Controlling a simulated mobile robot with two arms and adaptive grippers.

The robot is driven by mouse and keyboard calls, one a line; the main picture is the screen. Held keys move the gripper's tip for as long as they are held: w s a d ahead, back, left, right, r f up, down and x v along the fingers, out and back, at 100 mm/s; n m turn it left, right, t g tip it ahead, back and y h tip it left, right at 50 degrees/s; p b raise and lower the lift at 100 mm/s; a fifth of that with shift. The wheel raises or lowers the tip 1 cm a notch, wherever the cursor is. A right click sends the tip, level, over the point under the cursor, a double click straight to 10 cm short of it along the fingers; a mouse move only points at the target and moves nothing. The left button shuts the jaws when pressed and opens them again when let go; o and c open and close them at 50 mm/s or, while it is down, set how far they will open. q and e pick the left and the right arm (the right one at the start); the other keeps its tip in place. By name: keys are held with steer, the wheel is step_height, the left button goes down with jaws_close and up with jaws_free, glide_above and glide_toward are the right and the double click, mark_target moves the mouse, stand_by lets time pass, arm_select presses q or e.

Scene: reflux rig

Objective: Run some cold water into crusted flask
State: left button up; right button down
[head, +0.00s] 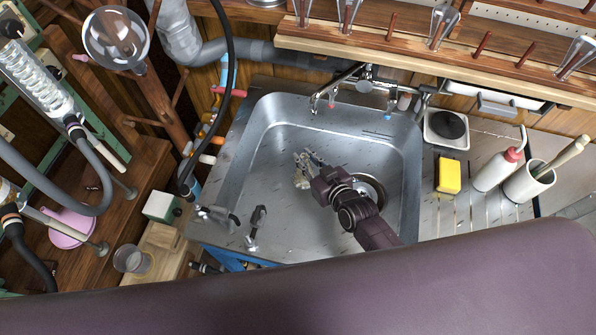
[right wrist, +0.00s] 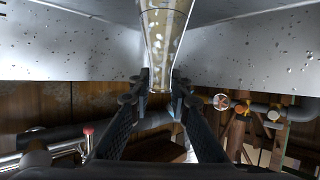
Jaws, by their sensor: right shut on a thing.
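The glass flask (right wrist: 168,35) has pale crust spots and shows in the right wrist view, its narrower part between my fingers. My right gripper (right wrist: 160,92) is shut on it. In the head view my right gripper (head: 303,170) is inside the steel sink (head: 262,150), low over the basin and left of the round drain piece (head: 370,188). The flask is hard to make out there. The chrome faucet (head: 340,88) is at the sink's back edge, apart from the gripper, with a red and a blue mark. I see no water running. My left gripper is not in view.
A yellow sponge (head: 448,175), a white squeeze bottle (head: 496,170) and a white cup with a brush (head: 528,181) stand right of the sink. Small valve fittings (head: 256,228) stand at its front left. A black hose (head: 229,80) hangs left. The basin is otherwise clear.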

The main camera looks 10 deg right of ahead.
steer(key=w+d, duration=0.1)
steer(key=w+d+b, duration=0.1)
steer(key=shift+w+f, duration=0.1)
steer(key=shift+w, duration=0.25)
steer(key=shift+f+b, duration=0.4)
steer(key=shift+f, duration=0.15)
steer(key=c, duration=1.7)
jaws_free()
steer(key=shift+v, duration=6.05)
steer(key=shift+w, duration=0.1)
